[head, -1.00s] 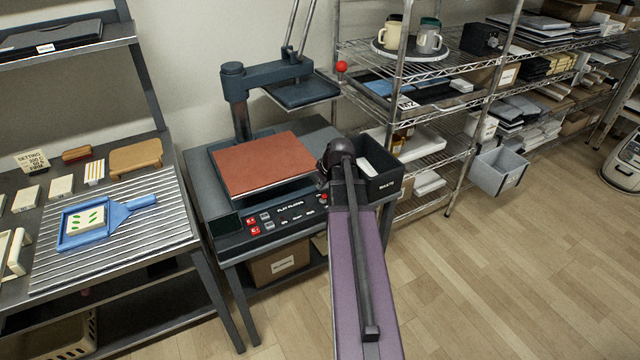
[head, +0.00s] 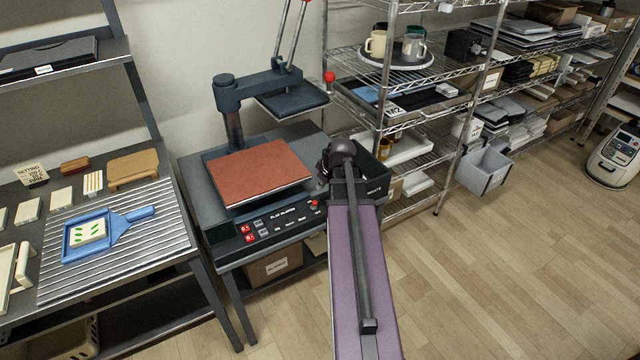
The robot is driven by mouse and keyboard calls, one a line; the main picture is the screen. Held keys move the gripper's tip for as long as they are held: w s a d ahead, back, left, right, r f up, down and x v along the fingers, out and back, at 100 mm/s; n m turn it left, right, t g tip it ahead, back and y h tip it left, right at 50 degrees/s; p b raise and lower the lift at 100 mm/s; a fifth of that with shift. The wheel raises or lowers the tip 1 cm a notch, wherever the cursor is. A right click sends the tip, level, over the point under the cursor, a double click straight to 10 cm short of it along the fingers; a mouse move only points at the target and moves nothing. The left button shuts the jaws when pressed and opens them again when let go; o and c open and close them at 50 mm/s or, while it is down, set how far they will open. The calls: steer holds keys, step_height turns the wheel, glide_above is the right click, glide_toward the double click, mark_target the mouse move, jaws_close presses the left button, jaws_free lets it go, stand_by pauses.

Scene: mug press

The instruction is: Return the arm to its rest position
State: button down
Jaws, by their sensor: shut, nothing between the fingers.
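My arm reaches up from the bottom of the head view, in front of the right side of the press table. My gripper (head: 323,172) shows only as a small dark shape at the arm's far end, mostly hidden behind it. It is shut and empty. The flat press (head: 232,92) stands behind, its upper plate swung up and aside from the reddish-brown lower pad (head: 260,172). The pad is bare.
Left is a ribbed bench (head: 160,240) with a blue tray (head: 88,250). Wire shelves (head: 440,130) hold mugs (head: 413,46). The floor (head: 500,280) at right is clear.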

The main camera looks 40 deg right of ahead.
stand_by(0.7)
steer(key=s+a+r+g+p, duration=0.1)
steer(key=a+r+g+p, duration=0.1)
steer(key=a, duration=1.5)
steer(key=s+a+r+g+p, duration=0.1)
steer(key=a+p, duration=0.4)
steer(key=a, duration=1.3)
steer(key=shift+s+a+r+m+g, duration=0.2)
steer(key=shift+r+m+g, duration=0.2)
steer(key=shift+r+g, duration=0.7)
steer(key=shift+w+r, duration=0.1)
steer(key=shift+r, duration=0.1)
